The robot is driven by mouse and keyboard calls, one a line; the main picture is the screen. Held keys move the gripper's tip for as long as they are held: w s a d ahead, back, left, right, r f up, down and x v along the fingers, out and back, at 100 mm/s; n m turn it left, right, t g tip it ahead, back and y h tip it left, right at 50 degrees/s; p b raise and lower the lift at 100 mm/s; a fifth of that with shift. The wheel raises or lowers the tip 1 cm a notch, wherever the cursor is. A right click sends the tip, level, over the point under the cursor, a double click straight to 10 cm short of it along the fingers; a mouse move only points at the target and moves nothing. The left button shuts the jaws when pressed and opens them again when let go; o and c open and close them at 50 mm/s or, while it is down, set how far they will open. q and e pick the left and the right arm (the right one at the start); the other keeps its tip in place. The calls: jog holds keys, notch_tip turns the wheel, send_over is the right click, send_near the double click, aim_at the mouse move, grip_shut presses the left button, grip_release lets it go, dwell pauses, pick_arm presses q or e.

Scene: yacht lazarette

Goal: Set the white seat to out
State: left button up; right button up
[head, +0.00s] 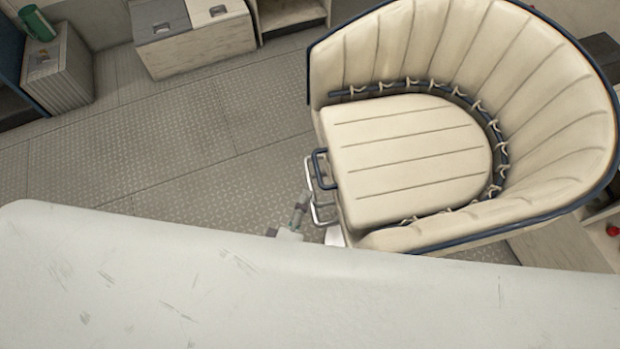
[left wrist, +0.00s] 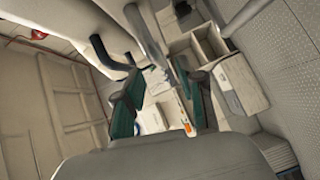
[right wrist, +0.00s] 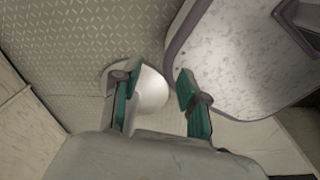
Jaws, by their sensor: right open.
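The white seat (head: 410,150) is a cream padded tub chair with navy trim, at the right of the head view. At its front left edge are a navy handle (head: 320,167) and a bare metal handle (head: 316,213). My left gripper (head: 303,200) is just left of the metal handle, mostly hidden below. In the left wrist view it (left wrist: 157,72) is open, with the navy handle (left wrist: 108,55) and metal bar (left wrist: 147,38) beyond its fingertips; contact is unclear. My right gripper (right wrist: 153,82) is open, low over the floor, in the right wrist view.
A white round post (right wrist: 150,92) shows beyond my right fingers, beside a speckled panel with a dark rim (right wrist: 235,45). Lockers (head: 195,40) and a grey box (head: 58,70) with a green item (head: 37,24) stand at the back. Treadplate floor (head: 200,135) between is clear.

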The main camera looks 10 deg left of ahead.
aim_at(310, 182)
pick_arm(q)
jog(key=x, duration=0.4)
jog(key=shift+w, duration=0.2)
jog(key=shift+w+d+f+p, duration=0.1)
jog(key=shift+w+p, duration=0.2)
jog(key=shift+w, duration=0.25)
jog(key=c, duration=0.6)
grip_shut()
pick_arm(e)
jog(key=shift+a+r, duration=0.4)
